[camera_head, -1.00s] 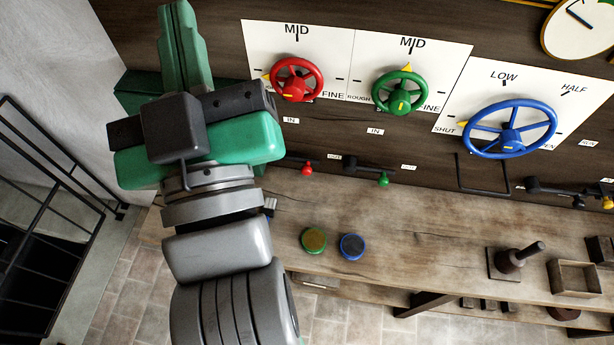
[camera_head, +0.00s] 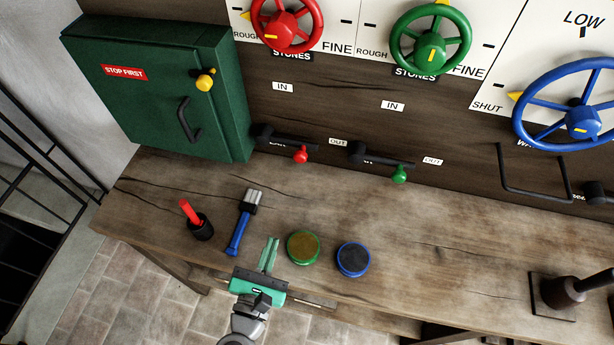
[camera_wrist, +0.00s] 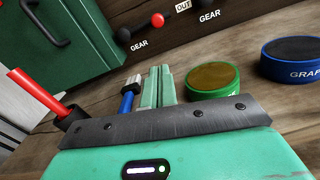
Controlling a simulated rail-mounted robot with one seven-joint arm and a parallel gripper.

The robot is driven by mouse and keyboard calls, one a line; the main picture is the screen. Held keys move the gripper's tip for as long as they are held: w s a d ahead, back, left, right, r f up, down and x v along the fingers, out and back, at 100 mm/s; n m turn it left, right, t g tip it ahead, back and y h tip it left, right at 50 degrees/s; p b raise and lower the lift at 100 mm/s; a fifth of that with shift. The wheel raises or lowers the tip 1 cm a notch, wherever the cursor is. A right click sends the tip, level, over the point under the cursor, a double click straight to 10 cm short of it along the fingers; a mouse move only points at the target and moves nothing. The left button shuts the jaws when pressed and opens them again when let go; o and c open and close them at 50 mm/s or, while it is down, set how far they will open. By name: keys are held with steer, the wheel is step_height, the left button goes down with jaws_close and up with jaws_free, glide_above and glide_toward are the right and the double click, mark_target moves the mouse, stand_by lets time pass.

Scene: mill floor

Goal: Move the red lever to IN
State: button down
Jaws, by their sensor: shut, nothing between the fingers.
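The red lever is a dark arm with a red knob (camera_head: 300,155), low on the dark panel right of the green cabinet. It lies nearly level, pointing right toward its OUT label (camera_head: 338,142). Its IN label (camera_head: 283,87) is higher, above the lever. The red knob also shows at the top of the wrist view (camera_wrist: 157,20). My green gripper (camera_head: 270,242) is over the front of the bench, well below and apart from the lever. Its fingers (camera_wrist: 158,76) are together and hold nothing.
The green cabinet (camera_head: 160,90) has a black handle. A green-knobbed lever (camera_head: 399,174) is right of the red one. A red-handled tool in a black cup (camera_head: 201,228), a blue-handled brush (camera_head: 240,228), a green tin (camera_head: 303,247) and a blue tin (camera_head: 353,259) are near my gripper.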

stand_by(0.3)
steer(key=b+x, duration=0.2)
steer(key=x, duration=1.8)
steer(key=shift+r, duration=0.15)
steer(key=shift+r, duration=0.1)
